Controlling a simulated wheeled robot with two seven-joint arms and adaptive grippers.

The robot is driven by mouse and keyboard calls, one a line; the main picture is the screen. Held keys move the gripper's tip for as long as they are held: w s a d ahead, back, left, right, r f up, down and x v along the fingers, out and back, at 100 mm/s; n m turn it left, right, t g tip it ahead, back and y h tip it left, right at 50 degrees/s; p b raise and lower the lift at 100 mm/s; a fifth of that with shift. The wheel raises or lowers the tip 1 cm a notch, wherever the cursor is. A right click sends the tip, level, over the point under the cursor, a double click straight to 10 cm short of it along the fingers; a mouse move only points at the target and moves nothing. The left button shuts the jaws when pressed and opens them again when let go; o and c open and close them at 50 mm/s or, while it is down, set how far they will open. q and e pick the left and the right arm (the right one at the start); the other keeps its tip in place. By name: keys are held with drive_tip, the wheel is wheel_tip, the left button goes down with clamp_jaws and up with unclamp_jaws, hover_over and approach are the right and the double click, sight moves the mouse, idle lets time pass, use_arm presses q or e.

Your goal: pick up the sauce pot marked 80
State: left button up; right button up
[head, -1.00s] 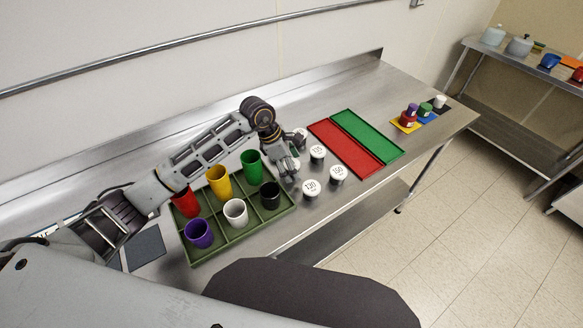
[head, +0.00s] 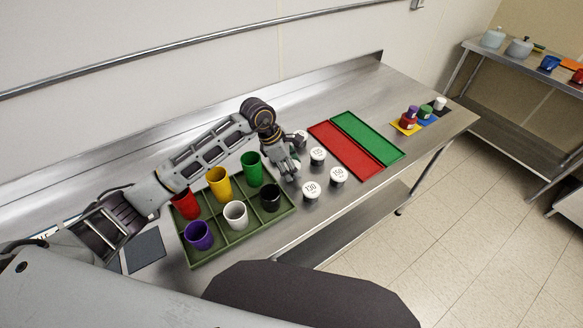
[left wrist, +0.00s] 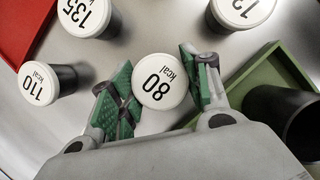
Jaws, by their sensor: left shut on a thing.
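The sauce pot marked 80 (left wrist: 160,80) has a round white lid reading "80 kcal". In the left wrist view it sits between the green-padded fingers of my left gripper (left wrist: 160,92), one finger on each side. The gripper is shut on it. In the head view my left gripper (head: 289,174) points down to the steel counter just beyond the green rack, and it mostly hides this pot. My right gripper is not in view.
Similar pots marked 110 (left wrist: 38,84), 135 (left wrist: 88,14), 130 (head: 310,190) and 150 (head: 338,175) stand close by. A green divided rack (head: 222,238) with coloured cups is beside my gripper. Red (head: 345,150) and green (head: 368,136) trays lie beyond the pots.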

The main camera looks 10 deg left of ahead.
use_arm(q)
drive_tip(key=shift+r, duration=0.55)
wheel_tip(320, 180, up, 7)
drive_tip(key=shift+r+b, duration=0.1)
drive_tip(key=shift+b, duration=0.55)
drive_tip(key=shift+r, duration=0.75)
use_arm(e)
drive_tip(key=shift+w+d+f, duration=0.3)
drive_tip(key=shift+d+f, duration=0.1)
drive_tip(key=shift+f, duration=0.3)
use_arm(q)
drive_tip(key=shift+s, duration=0.1)
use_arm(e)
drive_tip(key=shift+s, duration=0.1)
